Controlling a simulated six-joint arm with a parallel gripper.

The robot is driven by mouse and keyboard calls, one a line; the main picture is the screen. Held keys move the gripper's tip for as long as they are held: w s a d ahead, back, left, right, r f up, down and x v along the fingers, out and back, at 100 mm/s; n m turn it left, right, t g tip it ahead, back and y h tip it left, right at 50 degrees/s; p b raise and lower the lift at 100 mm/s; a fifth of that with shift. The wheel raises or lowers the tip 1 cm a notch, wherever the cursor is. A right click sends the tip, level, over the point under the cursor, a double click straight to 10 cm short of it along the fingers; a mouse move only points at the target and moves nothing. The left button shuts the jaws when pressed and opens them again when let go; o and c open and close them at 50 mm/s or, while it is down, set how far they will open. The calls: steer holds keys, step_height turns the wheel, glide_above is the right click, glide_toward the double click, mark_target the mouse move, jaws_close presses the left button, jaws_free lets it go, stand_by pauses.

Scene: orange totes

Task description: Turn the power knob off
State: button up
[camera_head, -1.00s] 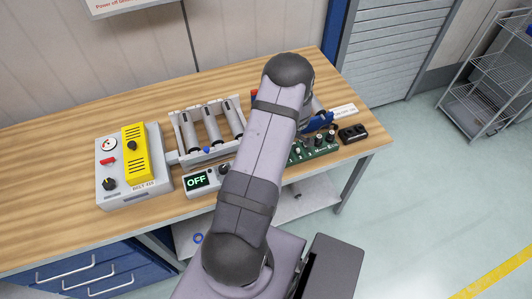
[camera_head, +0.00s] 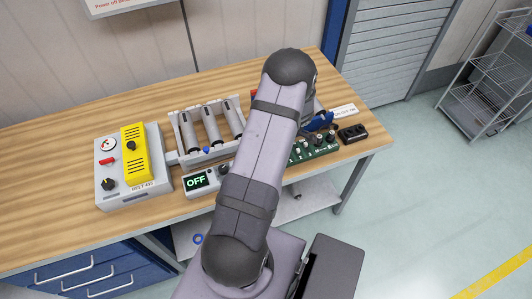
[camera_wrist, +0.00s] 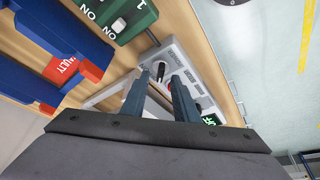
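A pale grey control box (camera_head: 190,192) lies at the bench's front edge in the head view. Its display (camera_head: 196,182) reads OFF in green. A dark knob (camera_head: 223,168) sits beside the display, close to my arm. In the wrist view the box (camera_wrist: 196,62) runs across the middle, with part of the green display (camera_wrist: 210,119) showing. A black knob or switch (camera_wrist: 161,72) shows on it between my fingertips. My gripper (camera_wrist: 158,78) is open, its two fingers apart and pointing at the box. I cannot tell whether they touch anything. My arm hides the gripper in the head view.
A grey belt box (camera_head: 112,188) with a yellow cover (camera_head: 136,152) stands left. A roller conveyor (camera_head: 210,130) is behind. A green board (camera_head: 318,147) and black socket block (camera_head: 353,133) are right.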

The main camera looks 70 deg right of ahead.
steer(key=shift+b+v, duration=0.65)
steer(key=shift+v, duration=2.15)
